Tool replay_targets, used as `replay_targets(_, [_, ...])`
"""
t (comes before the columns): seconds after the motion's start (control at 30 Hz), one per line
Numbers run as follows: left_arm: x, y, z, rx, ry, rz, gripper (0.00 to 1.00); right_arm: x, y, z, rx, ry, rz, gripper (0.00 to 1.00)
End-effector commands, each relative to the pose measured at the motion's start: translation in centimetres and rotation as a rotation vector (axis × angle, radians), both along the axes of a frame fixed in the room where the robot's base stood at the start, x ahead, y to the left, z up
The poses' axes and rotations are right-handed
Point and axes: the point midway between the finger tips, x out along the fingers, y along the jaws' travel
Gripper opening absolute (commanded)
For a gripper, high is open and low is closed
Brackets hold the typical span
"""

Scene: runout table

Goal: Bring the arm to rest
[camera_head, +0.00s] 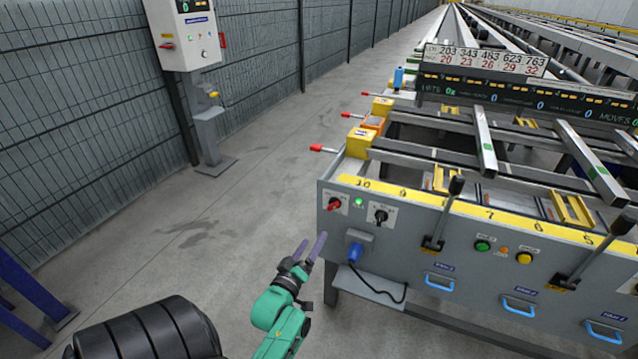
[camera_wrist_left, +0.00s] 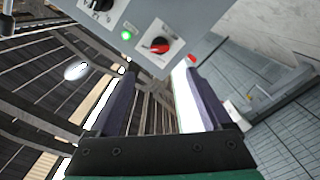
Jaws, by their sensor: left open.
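My left gripper (camera_head: 311,248) with its green arm is in the lower middle of the head view. It is held in the air to the left of the runout table's front panel (camera_head: 331,225), and its two purple fingers are apart with nothing between them. In the left wrist view the gripper (camera_wrist_left: 155,85) also shows open and empty, with the panel's red knob (camera_wrist_left: 158,46) and green light (camera_wrist_left: 126,35) beyond the fingertips. My right gripper is not in view.
The runout table's corner, with a red knob (camera_head: 334,203), black knob (camera_head: 380,215) and blue plug (camera_head: 355,252), is just right of the gripper. Black levers (camera_head: 444,212) stick up farther right. A mesh fence (camera_head: 90,110) and control post (camera_head: 207,130) stand left. Floor (camera_head: 200,240) between is clear.

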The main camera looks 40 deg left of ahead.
Motion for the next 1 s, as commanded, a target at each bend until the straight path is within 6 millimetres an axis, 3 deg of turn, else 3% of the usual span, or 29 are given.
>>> replay_targets(0.27, [0.0, -0.1, -0.1, 0.000, 0.005, -0.002, 0.82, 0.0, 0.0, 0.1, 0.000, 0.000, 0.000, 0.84])
replay_targets(0.33, [0.1, -0.7, -1.3, 0.005, 0.046, -0.017, 0.82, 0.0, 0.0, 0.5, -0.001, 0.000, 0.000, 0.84])
replay_targets(0.43, [-0.1, -3.2, -6.0, 0.035, 0.207, -0.084, 0.82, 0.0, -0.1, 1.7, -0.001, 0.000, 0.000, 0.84])
replay_targets(0.53, [-2.4, -7.2, -13.3, 0.103, 0.466, -0.213, 0.82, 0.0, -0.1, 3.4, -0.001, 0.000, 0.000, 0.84])
replay_targets(0.6, [-5.6, -10.0, -18.5, 0.169, 0.660, -0.328, 0.82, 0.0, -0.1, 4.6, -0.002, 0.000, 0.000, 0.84])
replay_targets(0.67, [-9.3, -12.0, -22.4, 0.233, 0.822, -0.436, 0.82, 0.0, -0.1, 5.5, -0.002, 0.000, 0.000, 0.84])
replay_targets(0.7, [-12.2, -13.0, -24.6, 0.281, 0.928, -0.512, 0.82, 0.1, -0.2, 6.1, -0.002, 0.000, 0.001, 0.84])
replay_targets(0.8, [-20.4, -14.3, -28.9, 0.401, 1.180, -0.708, 0.82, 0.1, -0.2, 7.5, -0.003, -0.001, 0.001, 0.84])
replay_targets(0.9, [-27.4, -13.9, -30.9, 0.500, 1.367, -0.870, 0.82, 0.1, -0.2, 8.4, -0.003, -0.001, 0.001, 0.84])
replay_targets(1.0, [-31.5, -13.3, -31.6, 0.558, 1.469, -0.965, 0.82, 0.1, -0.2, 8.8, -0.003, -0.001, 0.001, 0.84])
